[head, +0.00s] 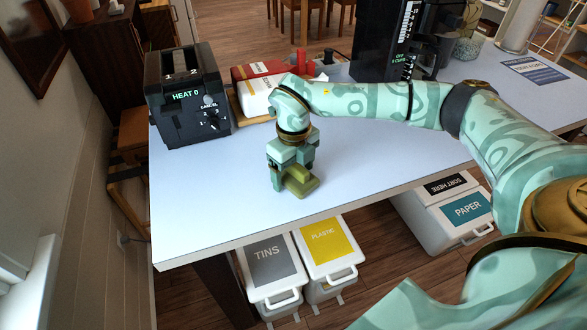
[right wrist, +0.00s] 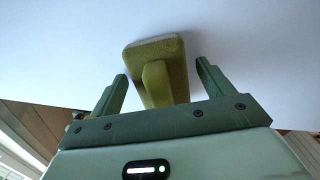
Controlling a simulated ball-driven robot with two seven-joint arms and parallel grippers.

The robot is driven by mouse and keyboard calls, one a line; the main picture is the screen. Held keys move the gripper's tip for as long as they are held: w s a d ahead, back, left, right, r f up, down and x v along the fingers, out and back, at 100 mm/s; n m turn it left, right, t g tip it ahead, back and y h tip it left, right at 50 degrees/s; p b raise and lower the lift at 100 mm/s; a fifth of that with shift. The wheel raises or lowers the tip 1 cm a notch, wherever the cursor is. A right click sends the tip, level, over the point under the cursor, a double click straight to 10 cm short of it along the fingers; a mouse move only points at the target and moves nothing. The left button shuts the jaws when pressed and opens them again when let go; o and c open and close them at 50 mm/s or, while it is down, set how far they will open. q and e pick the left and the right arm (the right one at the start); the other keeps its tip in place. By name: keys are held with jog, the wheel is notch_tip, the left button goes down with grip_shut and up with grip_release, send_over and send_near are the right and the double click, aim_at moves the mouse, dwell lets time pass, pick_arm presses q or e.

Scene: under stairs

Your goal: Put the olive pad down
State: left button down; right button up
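The olive pad (head: 302,186) is a small block with a raised grip, and it appears to lie flat on the pale table (head: 215,195). My right gripper (head: 289,174) points down over it, near the table's front left part. In the right wrist view the pad (right wrist: 154,48) has its grip standing between the two fingers of the right gripper (right wrist: 161,75). The fingers are spread, with a gap on each side of the grip. Part of the pad is hidden behind the fingers in the head view. My left gripper is not in view.
A black toaster (head: 186,95) stands at the back left, beside a red and white box (head: 262,85). A tall black machine (head: 390,40) stands at the back. Bins for tins (head: 268,262) and plastic (head: 327,241) are below the front edge. The table around the pad is clear.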

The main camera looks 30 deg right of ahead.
notch_tip(320, 180, up, 12)
jog(key=p, duration=0.3)
jog(key=shift+r, duration=0.2)
dwell(0.5)
